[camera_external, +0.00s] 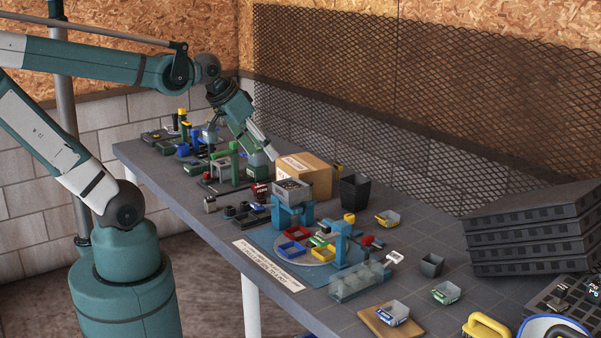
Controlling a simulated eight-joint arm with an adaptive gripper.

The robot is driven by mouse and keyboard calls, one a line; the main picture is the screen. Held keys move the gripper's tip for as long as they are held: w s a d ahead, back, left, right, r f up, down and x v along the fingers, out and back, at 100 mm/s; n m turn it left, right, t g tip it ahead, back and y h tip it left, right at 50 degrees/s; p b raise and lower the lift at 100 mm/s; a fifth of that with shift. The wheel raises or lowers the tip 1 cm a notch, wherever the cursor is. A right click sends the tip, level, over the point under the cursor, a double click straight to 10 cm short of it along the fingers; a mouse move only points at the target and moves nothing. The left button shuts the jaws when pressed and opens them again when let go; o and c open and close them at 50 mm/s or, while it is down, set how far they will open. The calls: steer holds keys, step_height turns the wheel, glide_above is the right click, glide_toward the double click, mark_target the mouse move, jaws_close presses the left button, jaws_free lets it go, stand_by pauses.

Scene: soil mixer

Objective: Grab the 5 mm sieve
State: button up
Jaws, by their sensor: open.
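Which object is the 5 mm sieve cannot be told at this size; no size marking is readable. A square grey tray-like piece with a dark, textured top (292,190) sits on a blue stand at mid-table and may be a sieve. My gripper (270,155) is at the end of the arm, low over the far part of the table, just behind and left of the cardboard box (303,174). It is open and appears empty. Its fingertips are small and partly hard to make out.
The blue mixer base (263,238) carries red, blue and yellow trays. Tools and stands crowd the far left. Black crates (535,230) are stacked right. A mesh panel (400,90) backs the table.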

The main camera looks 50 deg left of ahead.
steer(key=w+r+g, duration=0.2)
steer(key=w, duration=1.3)
steer(key=g+p, duration=0.1)
steer(key=g, duration=0.4)
glide_above(387, 220)
steer(key=w+a, duration=0.2)
steer(key=w, duration=0.1)
step_height(387, 220, down, 30)
steer(key=r, duration=0.1)
steer(key=shift+f, duration=0.25)
steer(key=shift+f, duration=0.1)
steer(key=shift+f, duration=1.2)
steer(key=shift+f, duration=0.1)
